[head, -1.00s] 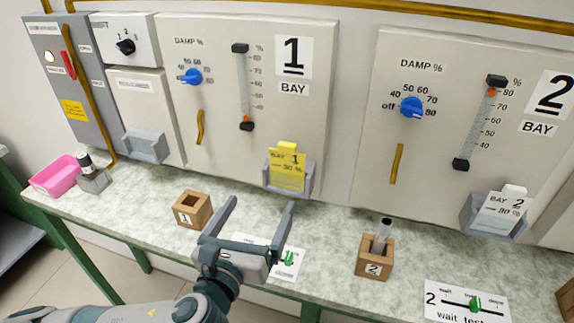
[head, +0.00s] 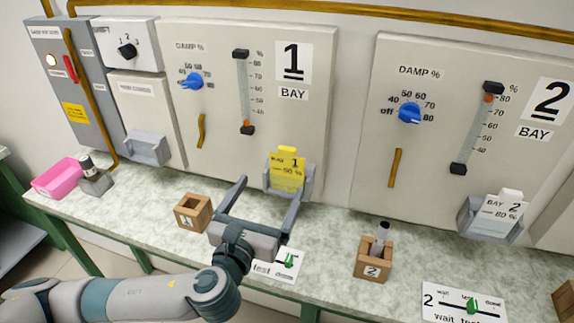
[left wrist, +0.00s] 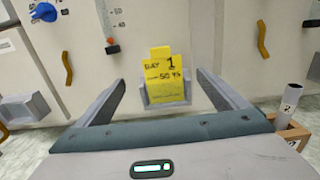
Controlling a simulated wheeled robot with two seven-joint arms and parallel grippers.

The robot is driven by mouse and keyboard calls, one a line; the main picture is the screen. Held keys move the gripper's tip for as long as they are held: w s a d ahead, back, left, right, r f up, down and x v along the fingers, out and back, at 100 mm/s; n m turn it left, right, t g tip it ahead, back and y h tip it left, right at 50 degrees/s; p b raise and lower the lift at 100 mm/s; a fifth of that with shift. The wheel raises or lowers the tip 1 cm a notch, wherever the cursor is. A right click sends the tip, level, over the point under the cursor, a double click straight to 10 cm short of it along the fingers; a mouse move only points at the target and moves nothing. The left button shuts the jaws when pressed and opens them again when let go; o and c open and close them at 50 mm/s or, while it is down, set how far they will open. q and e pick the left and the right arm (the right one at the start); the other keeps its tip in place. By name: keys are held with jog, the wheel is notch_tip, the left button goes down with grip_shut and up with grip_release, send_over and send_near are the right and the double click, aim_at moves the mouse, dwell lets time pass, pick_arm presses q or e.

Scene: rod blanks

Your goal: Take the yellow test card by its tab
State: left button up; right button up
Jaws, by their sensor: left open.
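The yellow test card (head: 287,170) stands in the grey holder (head: 272,187) on the front of the bay 1 panel, with its tab (head: 288,150) at the top. It reads bay 1, 50 %. In the left wrist view the card (left wrist: 166,80) and its tab (left wrist: 160,52) lie between my finger lines, farther off. My left gripper (head: 272,190) is open and empty, its fingers pointing at the holder from in front. In the head view the right finger overlaps the holder's edge; I cannot tell whether they touch. My right gripper is not in view.
A wooden block marked 1 (head: 193,213) stands left of my gripper. Block 2 (head: 373,260) holds a grey rod (head: 382,233). A white card (head: 500,215) sits in the bay 2 holder. A pink tray (head: 57,178) is at the far left. A slider plate (head: 464,304) lies front right.

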aim_at(286, 160)
pick_arm(q)
jog(key=shift+p+x, duration=0.95)
jog(key=shift+x, duration=2.6)
jog(key=shift+w+d+r+p, duration=0.2)
jog(key=shift+w+d+p, duration=0.1)
jog(key=shift+w+p, duration=0.35)
jog(key=p+x, duration=0.1)
jog(key=x, duration=0.2)
jog(key=shift+s+d, duration=0.1)
jog(key=shift+w+d+f, duration=0.15)
jog(key=shift+w+f, duration=0.05)
jog(key=shift+w, duration=0.25)
jog(key=c, duration=1.2)
